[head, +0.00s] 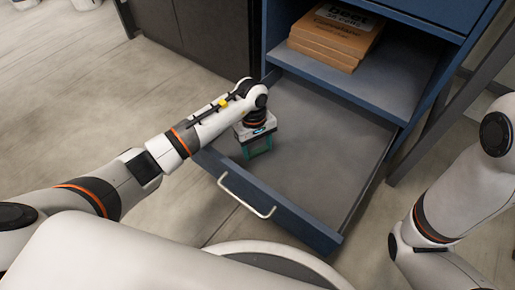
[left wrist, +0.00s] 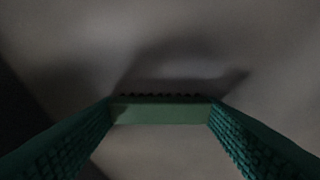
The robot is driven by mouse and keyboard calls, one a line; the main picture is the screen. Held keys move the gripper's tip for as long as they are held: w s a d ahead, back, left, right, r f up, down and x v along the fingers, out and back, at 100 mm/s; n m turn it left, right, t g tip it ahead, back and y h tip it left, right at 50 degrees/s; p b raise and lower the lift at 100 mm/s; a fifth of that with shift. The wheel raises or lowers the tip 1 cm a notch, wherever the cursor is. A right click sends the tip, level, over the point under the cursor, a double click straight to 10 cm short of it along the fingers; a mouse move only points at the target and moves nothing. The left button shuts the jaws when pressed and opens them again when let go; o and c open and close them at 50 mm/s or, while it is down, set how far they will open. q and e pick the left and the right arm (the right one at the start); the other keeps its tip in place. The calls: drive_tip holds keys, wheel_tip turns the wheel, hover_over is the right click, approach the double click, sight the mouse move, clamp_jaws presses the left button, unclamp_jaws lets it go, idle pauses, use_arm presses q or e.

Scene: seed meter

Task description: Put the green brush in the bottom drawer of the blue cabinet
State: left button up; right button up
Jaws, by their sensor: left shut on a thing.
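The blue cabinet (head: 350,98) stands at the top right of the head view. Its bottom drawer (head: 315,160) is pulled far out, and its visible floor looks bare. My left gripper (head: 257,152) points down over the drawer, close behind its front panel. In the left wrist view, its two ribbed teal fingers are shut on the green brush (left wrist: 160,113), with a row of dark bristle tufts along its far edge. A grey surface lies beyond the brush. I cannot tell whether the brush touches the drawer floor. My right gripper is out of view.
A stack of brown boxes (head: 335,35) sits on the cabinet shelf above the drawer. The drawer's front has a pale bar handle (head: 245,198). A dark cabinet (head: 205,35) stands left of the blue one. The wooden floor at left is clear.

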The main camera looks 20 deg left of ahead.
use_arm(q)
drive_tip(key=shift+f, duration=0.1)
drive_tip(key=o, duration=0.9)
drive_tip(key=shift+o, duration=0.2)
